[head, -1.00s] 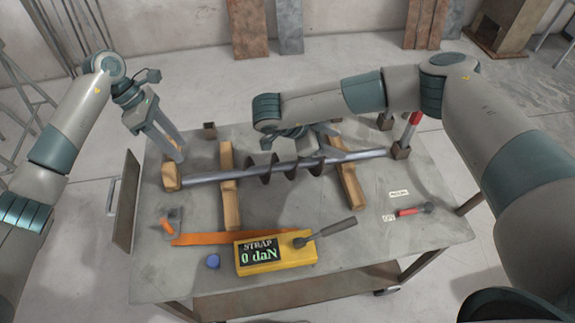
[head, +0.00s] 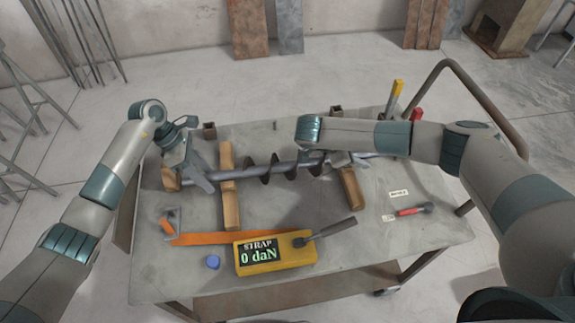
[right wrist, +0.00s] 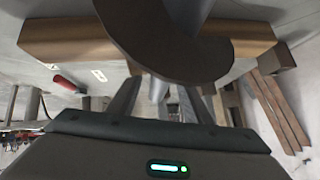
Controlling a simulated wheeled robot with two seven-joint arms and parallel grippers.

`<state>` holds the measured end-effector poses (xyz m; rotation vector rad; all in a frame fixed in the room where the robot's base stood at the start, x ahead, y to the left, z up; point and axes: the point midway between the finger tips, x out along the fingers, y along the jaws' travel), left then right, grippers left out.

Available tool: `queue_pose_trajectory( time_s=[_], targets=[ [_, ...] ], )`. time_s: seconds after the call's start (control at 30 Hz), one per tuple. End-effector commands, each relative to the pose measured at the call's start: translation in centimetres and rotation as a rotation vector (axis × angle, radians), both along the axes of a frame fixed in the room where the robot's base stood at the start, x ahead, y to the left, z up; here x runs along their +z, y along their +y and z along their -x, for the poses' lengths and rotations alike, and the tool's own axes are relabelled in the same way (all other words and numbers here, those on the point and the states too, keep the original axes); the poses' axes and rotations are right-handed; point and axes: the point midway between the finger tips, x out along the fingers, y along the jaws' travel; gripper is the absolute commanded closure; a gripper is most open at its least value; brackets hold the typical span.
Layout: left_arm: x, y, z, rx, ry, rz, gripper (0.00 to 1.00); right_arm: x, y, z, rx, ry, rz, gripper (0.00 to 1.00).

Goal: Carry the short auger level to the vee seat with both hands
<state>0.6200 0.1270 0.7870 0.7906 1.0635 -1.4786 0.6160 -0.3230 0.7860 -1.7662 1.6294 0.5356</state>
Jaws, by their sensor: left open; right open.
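The auger (head: 283,168), a grey shaft with dark spiral flights, lies across two wooden bearers, left (head: 230,205) and right (head: 351,188). My left gripper (head: 205,183) is open at the shaft's left part, beside the left bearer; I cannot tell whether the shaft is between its fingers. My right gripper (head: 338,160) is open at the shaft near the right bearer, partly hidden by my arm. In the right wrist view the open right fingers (right wrist: 163,104) show below a large flight of the auger (right wrist: 180,50). I cannot tell which part is the vee seat.
A yellow strap gauge (head: 277,253) reading 0 daN, an orange strap (head: 205,239), a blue cap (head: 213,262) and a red-handled tool (head: 411,211) lie on the grey table (head: 350,230). A small brown block (head: 209,130) stands at the back left.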

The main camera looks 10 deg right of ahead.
Motion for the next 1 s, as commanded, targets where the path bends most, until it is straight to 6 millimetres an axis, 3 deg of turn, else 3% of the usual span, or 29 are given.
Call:
queue_pose_trajectory(
  time_s=[0.47,0.67,1.0],
  targets=[
    [-1.04,-0.41,0.23,0.000,0.000,0.000,0.55,-0.79,-0.76,-0.14,0.000,0.000,-0.001,0.55],
    [-1.01,-0.40,0.22,0.000,0.000,0.000,0.98,-0.79,-0.76,-0.15,0.000,0.000,-0.001,0.98],
    [-0.99,-0.39,0.20,0.000,0.000,0.000,1.00,-0.76,-0.75,-0.15,0.000,0.000,-0.001,1.00]
  ],
)
